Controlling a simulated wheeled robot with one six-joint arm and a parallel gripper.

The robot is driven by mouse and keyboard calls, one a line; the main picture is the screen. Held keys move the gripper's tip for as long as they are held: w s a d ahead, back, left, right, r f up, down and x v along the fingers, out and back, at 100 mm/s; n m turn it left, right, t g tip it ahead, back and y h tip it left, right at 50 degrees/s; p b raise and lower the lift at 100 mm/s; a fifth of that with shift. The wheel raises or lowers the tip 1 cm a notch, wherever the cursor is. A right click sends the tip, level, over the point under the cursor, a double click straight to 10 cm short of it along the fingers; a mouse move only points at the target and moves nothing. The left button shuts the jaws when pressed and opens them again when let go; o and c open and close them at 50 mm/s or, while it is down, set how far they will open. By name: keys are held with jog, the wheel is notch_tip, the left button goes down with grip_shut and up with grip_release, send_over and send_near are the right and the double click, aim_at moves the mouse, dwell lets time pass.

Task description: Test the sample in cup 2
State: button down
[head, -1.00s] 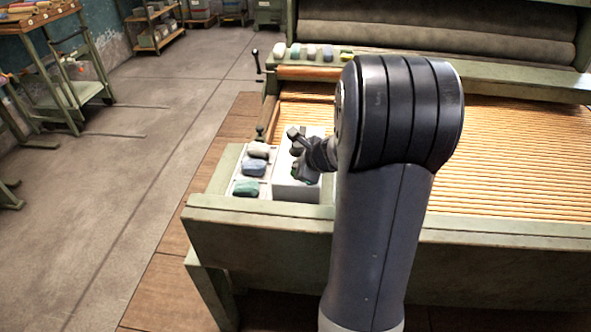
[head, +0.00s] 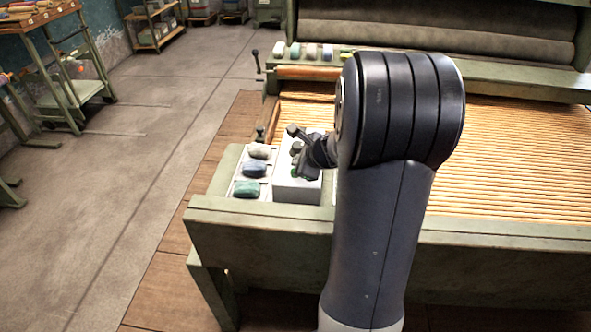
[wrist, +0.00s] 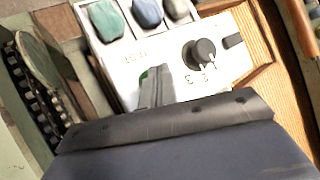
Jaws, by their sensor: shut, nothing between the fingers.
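A white box (head: 297,189) stands on the green bench corner. In the wrist view it carries a dark round knob (wrist: 198,53) with small numbers beside it; I cannot tell which number it points to. A green button (wrist: 144,76) shows beside my gripper (wrist: 157,87), partly hidden by it. My gripper is shut and empty, its tip over or at the button; contact cannot be told. Left of the box in the head view is a white tray with a teal lump (head: 245,188), a blue lump (head: 254,168) and a beige lump (head: 260,151). No cup numbers are readable.
A dark lever (wrist: 233,41) stands on the box beyond the knob. Slatted wooden lattice (head: 510,165) fills the bench to the right. Several coloured lumps lie on the far ledge (head: 312,62). Open floor (head: 150,150) lies to the left.

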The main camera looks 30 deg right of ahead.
jog(key=shift+r+p, duration=2.3)
jog(key=shift+r, duration=0.3)
jog(key=shift+f, duration=0.1)
